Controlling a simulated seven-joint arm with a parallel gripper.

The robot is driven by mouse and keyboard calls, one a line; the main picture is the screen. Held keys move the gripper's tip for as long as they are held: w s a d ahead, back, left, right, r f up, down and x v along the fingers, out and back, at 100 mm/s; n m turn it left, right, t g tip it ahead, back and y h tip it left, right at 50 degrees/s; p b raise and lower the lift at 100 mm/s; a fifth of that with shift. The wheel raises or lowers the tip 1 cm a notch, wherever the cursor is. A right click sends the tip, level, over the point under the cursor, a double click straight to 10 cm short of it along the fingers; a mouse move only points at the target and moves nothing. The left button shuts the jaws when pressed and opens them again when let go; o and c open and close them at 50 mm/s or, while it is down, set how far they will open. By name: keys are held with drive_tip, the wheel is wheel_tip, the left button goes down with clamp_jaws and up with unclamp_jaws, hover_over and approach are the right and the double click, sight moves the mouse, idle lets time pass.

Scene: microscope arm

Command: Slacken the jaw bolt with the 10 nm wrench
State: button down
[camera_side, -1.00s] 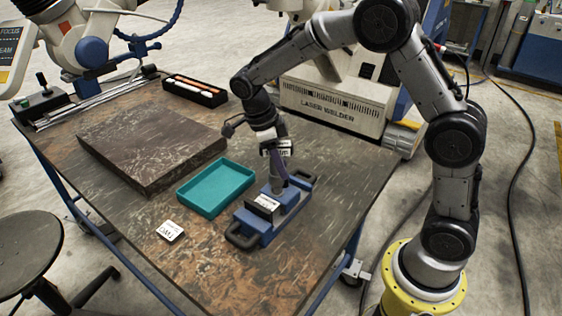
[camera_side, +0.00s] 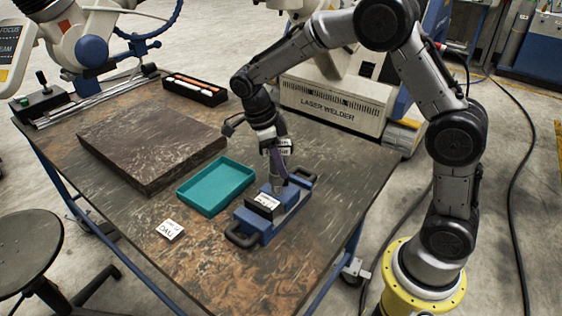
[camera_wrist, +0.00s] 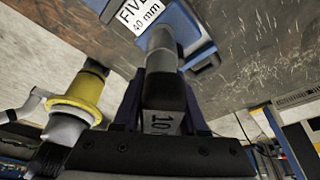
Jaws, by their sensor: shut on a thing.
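My gripper (camera_side: 279,170) is shut on the grey wrench (camera_wrist: 163,60), pointing down over the blue vise (camera_side: 253,225). In the wrist view the wrench's label (camera_wrist: 160,122) reads "10", and its handle lies between my two dark purple fingers (camera_wrist: 162,90). The wrench's lower end meets the back part of the vise, near the jaws. The jaw bolt is hidden beneath it, so I cannot tell how they fit together. The vise also shows in the wrist view (camera_wrist: 188,25), with a white label reading "FIVE" and "40 mm".
A teal tray (camera_side: 216,211) sits left of the vise. A small white card (camera_side: 169,230) lies in front of it. A dark slab (camera_side: 150,150) and a black box with several coloured items (camera_side: 194,90) stand farther back. The table's front is clear.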

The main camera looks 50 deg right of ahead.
drive_tip(key=shift+f, duration=1.3)
drive_tip(key=n+t, duration=0.1)
drive_tip(key=n, duration=0.3)
drive_tip(key=shift+w+d+h, duration=0.1)
drive_tip(key=shift+w+h, duration=0.05)
drive_tip(key=shift+h, duration=0.25)
drive_tip(key=shift+n, duration=0.6)
drive_tip(key=n+t, duration=0.1)
drive_tip(key=n, duration=0.2)
drive_tip(key=shift+w, duration=0.2)
drive_tip(key=shift+w+n+t, duration=0.15)
drive_tip(key=shift+n+t, duration=0.25)
drive_tip(key=shift+n, duration=0.8)
drive_tip(key=shift+m, duration=0.4)
drive_tip(key=shift+d+r, duration=0.1)
drive_tip(key=shift+r, duration=2.95)
